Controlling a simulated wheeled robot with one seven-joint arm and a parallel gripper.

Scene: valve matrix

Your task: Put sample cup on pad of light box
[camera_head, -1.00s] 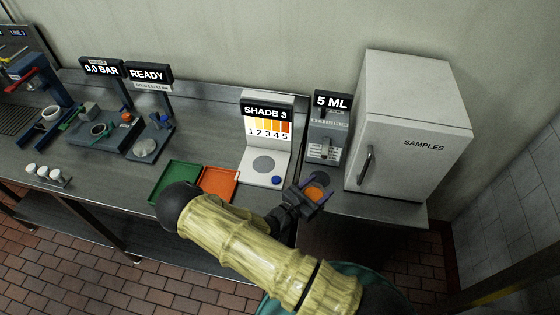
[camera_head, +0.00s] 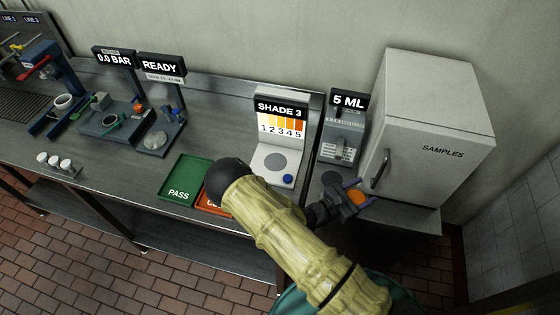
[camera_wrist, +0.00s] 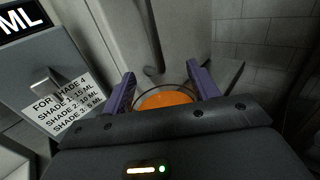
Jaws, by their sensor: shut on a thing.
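My gripper (camera_head: 358,194) is shut on the sample cup (camera_head: 356,197), which holds orange liquid. The cup also shows in the wrist view (camera_wrist: 165,99), between the two purple fingers, with its lower part hidden by my gripper body. It is in front of the fridge, to the right of the light box. The light box (camera_head: 268,183) stands on the counter with a sign reading SHADE 3 and a strip of shades numbered 1 to 5.
The 5 ML dispenser (camera_head: 341,145) stands between the light box and the white SAMPLES fridge (camera_head: 432,135). A green PASS tray (camera_head: 185,180) and a partly hidden orange tray (camera_head: 212,204) lie left of the light box.

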